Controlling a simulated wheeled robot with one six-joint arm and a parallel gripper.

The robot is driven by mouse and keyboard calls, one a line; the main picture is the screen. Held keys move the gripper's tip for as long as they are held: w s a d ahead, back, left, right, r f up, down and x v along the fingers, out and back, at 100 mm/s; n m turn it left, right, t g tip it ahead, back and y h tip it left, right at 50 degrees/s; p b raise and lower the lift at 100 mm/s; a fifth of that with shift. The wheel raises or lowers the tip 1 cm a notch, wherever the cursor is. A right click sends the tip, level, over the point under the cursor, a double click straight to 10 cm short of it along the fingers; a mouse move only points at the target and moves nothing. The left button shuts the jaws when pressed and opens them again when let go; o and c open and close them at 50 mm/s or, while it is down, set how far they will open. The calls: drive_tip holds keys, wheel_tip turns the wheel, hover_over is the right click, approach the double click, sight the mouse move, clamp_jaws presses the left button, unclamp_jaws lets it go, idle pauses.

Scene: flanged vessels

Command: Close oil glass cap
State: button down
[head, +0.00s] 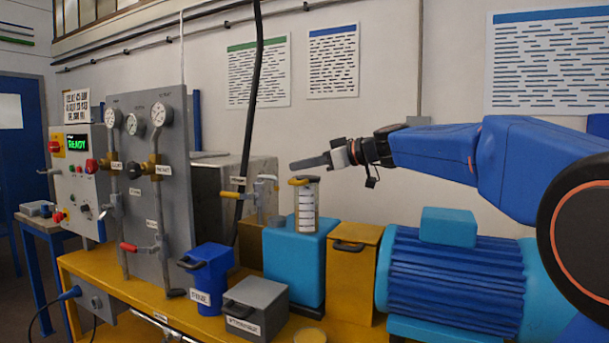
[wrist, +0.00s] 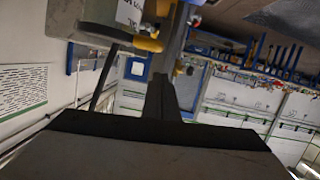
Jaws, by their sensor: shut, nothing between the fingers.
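The oil glass (head: 307,210) is a clear upright cylinder with dark level marks, standing on a light blue block. Its cap (head: 303,181), with a yellow-orange handle, is at the glass's top; I cannot tell whether it is fully seated. My gripper (head: 308,163) is shut and empty, pointing left, a little above the cap and apart from it in the head view. In the wrist view my gripper (wrist: 178,35) shows as a narrow dark bar reaching up the middle. A yellow part (wrist: 148,43) lies just left of it there; I cannot tell what it belongs to.
Left of the glass are a valve with a yellow handle (head: 238,181) and a gauge panel (head: 150,210). A yellow box (head: 352,275) and a blue motor (head: 455,282) stand to the right. A blue canister (head: 210,285) and grey box (head: 256,308) stand in front.

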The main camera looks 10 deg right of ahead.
drive_tip(key=a+r+v, duration=0.1)
drive_tip(key=v, duration=0.9)
drive_tip(key=s+f+m+g+h, duration=0.3)
drive_tip(key=s+f+m+h, duration=0.3)
drive_tip(key=s+f, duration=1.35)
drive_tip(key=s+d+f+m+h, duration=0.2)
drive_tip(key=s+d+f+h, duration=0.1)
drive_tip(key=s+f, duration=0.5)
drive_tip(key=s+d+f+m+g+h, duration=0.1)
drive_tip(key=s+d+f+m+h, duration=0.2)
drive_tip(key=s+f, duration=0.6)
wheel_tip(320, 180, down, 6)
drive_tip(key=shift+d+m, duration=0.3)
drive_tip(key=shift+d, duration=0.9)
